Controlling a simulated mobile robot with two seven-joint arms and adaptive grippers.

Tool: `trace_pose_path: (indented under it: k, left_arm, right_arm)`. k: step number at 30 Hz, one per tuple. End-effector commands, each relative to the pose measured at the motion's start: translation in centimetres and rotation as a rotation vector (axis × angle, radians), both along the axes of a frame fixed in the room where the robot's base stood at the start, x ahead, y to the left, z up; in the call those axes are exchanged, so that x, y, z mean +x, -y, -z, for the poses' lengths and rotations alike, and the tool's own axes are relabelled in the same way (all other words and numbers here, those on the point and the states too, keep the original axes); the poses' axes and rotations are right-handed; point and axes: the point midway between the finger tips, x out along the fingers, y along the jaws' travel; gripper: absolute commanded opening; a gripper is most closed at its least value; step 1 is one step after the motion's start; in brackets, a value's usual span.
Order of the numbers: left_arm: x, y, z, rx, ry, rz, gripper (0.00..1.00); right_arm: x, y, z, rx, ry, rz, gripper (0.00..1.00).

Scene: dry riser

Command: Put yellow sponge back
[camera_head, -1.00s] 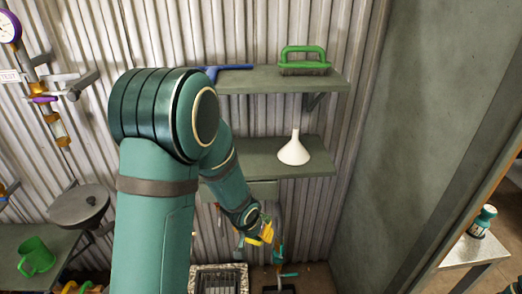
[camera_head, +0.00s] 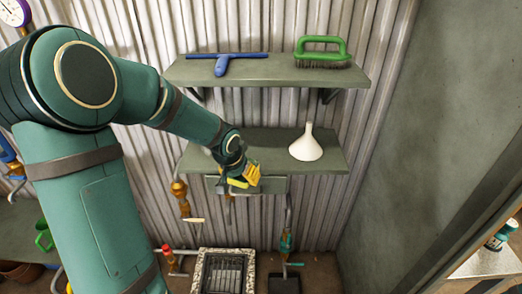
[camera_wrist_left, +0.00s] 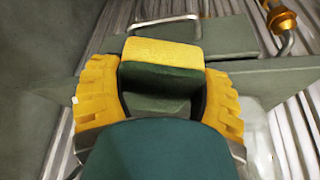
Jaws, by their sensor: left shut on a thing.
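My left gripper (camera_head: 243,178) is shut on the yellow sponge (camera_wrist_left: 160,52). In the left wrist view the sponge has a yellow face and a dark green side, and it sits between the two yellow ribbed fingers (camera_wrist_left: 160,85). In the head view the gripper is at the front left of the lower shelf (camera_head: 262,142), near its front edge. There the sponge is hard to tell from the yellow fingers. I cannot tell whether it touches the shelf. My right gripper is not in view.
A white funnel (camera_head: 305,147) stands on the lower shelf's right part. The upper shelf (camera_head: 270,76) above holds a blue squeegee (camera_head: 226,62) and a green-handled brush (camera_head: 322,51). The lower shelf's middle looks clear.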

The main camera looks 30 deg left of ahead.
Motion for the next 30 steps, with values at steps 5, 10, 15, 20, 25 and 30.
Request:
trace_pose_path:
  k: [5,10,15,20,25,30]
  left_arm:
    - [4.4,-0.7,0.1,0.000,-0.001,0.000,0.26]
    - [7.9,-1.2,0.1,-0.002,-0.001,-0.001,0.26]
    - [9.6,-1.4,0.0,0.000,0.000,-0.001,0.26]
    - [11.0,-1.6,0.1,-0.001,0.000,-0.001,0.26]
    - [13.5,-2.0,0.1,-0.002,-0.001,-0.001,0.26]
    - [13.4,-2.0,1.6,-0.001,-0.001,-0.001,0.26]
  right_arm:
    - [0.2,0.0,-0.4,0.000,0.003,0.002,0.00]
    - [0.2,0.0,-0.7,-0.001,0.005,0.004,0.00]
    - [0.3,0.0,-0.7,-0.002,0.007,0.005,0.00]
    - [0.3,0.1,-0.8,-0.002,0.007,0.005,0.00]
    - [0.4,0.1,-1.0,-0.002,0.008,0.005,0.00]
    - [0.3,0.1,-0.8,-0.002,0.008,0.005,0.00]
